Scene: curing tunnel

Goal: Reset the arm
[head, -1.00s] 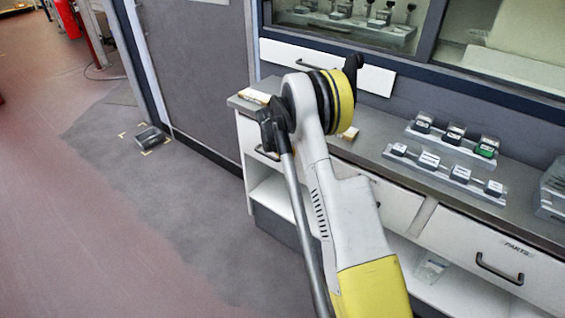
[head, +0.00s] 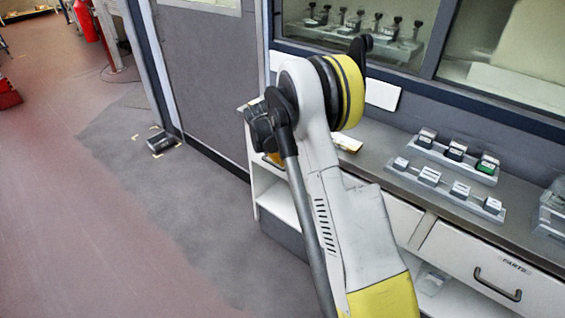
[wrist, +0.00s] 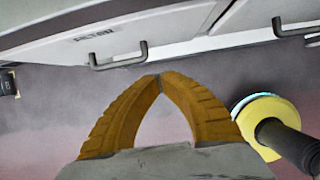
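My gripper (wrist: 160,78) shows in the wrist view as two orange ribbed fingers. They arch toward each other and their tips meet, with an empty gap below the tips and nothing held. A grey floor and a cabinet front lie beyond the tips. In the head view my white and yellow arm (head: 350,230) reaches up in front of the counter, bent at a large joint near the top. I cannot make out the gripper clearly there; the arm hides that area.
A grey counter (head: 385,150) holds small labelled blocks on a stepped rack (head: 440,180). Below are drawers, one marked PARTS (head: 480,265), with protruding handles. A window stands behind. A dark device (head: 162,140) lies within yellow floor marks. The floor at left is open.

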